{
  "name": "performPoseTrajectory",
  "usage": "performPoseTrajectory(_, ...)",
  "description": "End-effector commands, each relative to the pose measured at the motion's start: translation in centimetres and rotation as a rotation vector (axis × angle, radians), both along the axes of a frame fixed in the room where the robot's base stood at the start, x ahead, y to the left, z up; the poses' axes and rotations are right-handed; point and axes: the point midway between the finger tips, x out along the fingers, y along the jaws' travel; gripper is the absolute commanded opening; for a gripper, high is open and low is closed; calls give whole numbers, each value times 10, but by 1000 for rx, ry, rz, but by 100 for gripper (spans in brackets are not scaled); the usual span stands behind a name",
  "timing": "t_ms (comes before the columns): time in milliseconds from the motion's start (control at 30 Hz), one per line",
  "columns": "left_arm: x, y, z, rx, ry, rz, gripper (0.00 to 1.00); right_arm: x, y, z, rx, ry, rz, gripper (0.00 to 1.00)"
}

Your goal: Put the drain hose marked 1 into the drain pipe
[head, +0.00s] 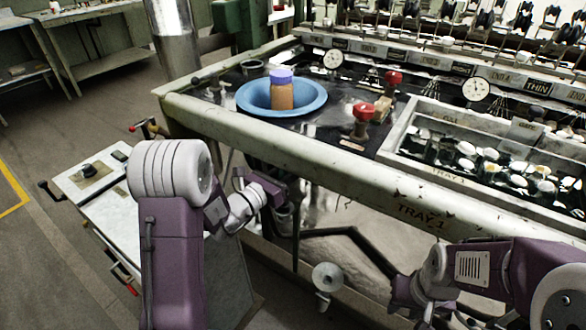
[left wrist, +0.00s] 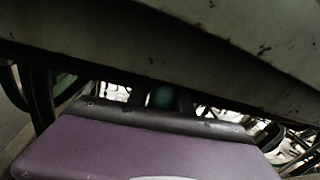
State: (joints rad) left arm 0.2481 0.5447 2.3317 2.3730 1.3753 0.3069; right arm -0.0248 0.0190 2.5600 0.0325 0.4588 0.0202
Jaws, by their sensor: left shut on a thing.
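My left gripper (head: 287,222) reaches under the front rail of the basin bench, mostly in shadow. It is shut on a dark, thin hose (head: 297,245) that hangs there; I cannot read a number on it. The left wrist view shows mainly my purple wrist, close under the bench rail (left wrist: 225,45), with the hold hidden. A grey round disc on a short stem (head: 327,277) shows low, right of the left gripper; I cannot tell whether it is the drain pipe. My right gripper (head: 425,314) is at the bottom right, partly cut off, its jaws unclear.
A bent dark bar or hose (head: 345,231) runs under the bench toward my right arm. The rail marked TRAY 1 (head: 415,211) overhangs. On top are a blue bowl (head: 247,99) with a brown jar and red-handled valves (head: 362,112). A white cart (head: 98,205) stands left.

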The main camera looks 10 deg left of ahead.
Motion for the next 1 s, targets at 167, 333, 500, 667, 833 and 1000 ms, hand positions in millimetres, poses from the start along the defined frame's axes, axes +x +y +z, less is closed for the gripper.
performPoseTrajectory(167, 0, 0, 1, -1, -5, 0, 0, 0, 0, -1, 0, 0, 0, 36)
performPoseTrajectory(333, -3, -10, 1, -2, -5, -1, 0, 0, 0, -3, 0, 0, 0, 36)
performPoseTrajectory(500, -7, -20, 1, -1, -6, -1, 0, 0, 0, -5, 0, 0, 0, 36)
performPoseTrajectory(667, -10, -29, 1, -1, -8, -2, 0, 0, 0, -8, 0, 0, 0, 36)
performPoseTrajectory(833, -14, -39, 1, -1, -7, -2, 0, 0, 0, -10, 0, 0, 0, 36)
performPoseTrajectory(1000, -17, -49, 1, -1, -7, -2, 0, 0, 0, -12, 0, 0, 0, 36)
